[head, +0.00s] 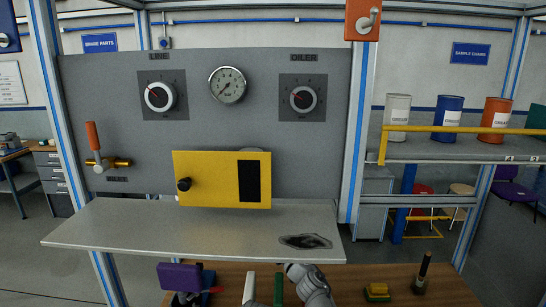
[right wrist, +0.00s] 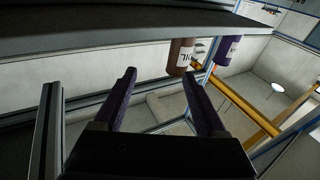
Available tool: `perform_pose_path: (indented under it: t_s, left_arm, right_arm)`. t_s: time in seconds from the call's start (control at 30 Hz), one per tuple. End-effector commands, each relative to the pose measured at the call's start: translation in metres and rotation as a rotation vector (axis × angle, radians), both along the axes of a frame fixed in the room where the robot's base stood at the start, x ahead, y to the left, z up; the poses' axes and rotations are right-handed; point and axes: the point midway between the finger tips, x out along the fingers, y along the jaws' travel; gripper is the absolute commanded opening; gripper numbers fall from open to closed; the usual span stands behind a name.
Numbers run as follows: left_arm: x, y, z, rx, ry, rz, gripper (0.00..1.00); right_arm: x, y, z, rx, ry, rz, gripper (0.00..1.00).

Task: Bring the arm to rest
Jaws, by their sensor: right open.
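My right gripper (right wrist: 160,76) shows in the right wrist view with its two dark purple fingers apart and nothing between them. Part of my right arm (head: 312,286) shows at the bottom middle of the head view, over the wooden bench (head: 345,283). The right gripper itself cannot be made out there. My left gripper cannot be made out in either view.
A grey panel with dials, a yellow box (head: 222,179) and a red-handled valve (head: 95,150) stands behind a pale shelf (head: 150,225). Cans and a yellow rail (head: 470,130) are at right.

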Motion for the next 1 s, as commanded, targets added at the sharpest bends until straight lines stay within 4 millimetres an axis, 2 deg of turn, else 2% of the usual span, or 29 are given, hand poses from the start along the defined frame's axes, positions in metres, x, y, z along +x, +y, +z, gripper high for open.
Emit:
perform_pose_path:
  t_s: [0.03,0.1,0.2,0.27,0.3,0.4,0.5,0.63,0.8,1.0]
  left_arm:
    - [0.0,0.0,0.0,0.0,0.0,0.0,0.0]
    - [0.0,0.0,0.0,0.0,0.0,0.0,0.0]
    - [0.0,0.0,0.0,0.0,0.0,0.0,0.0]
    - [0.0,0.0,0.0,0.0,0.0,0.0,0.0]
    - [0.0,0.0,0.0,0.0,0.0,0.0,0.0]
    - [0.0,0.0,0.0,0.0,0.0,0.0,0.0]
    - [0.0,0.0,0.0,0.0,0.0,0.0,0.0]
    - [0.0,0.0,0.0,0.0,0.0,0.0,0.0]
    - [0.0,0.0,0.0,0.0,0.0,0.0,0.0]
    - [0.0,0.0,0.0,0.0,0.0,0.0,0.0]
  right_arm:
    - [0.007,-0.031,-0.009,-0.002,0.046,-0.12,0.73]
    - [0.014,-0.071,-0.028,-0.016,0.131,-0.274,0.73]
    - [0.011,-0.123,-0.064,-0.046,0.294,-0.462,0.73]
    - [0.002,-0.148,-0.09,-0.07,0.411,-0.551,0.73]
    - [-0.007,-0.163,-0.108,-0.087,0.496,-0.599,0.73]
    - [-0.038,-0.19,-0.153,-0.14,0.731,-0.679,0.73]
    - [-0.077,-0.202,-0.193,-0.194,0.965,-0.693,0.73]
    - [-0.123,-0.201,-0.225,-0.251,1.209,-0.643,0.73]
    - [-0.174,-0.19,-0.247,-0.306,1.443,-0.53,0.73]
    - [-0.226,-0.174,-0.256,-0.356,1.652,-0.362,0.73]
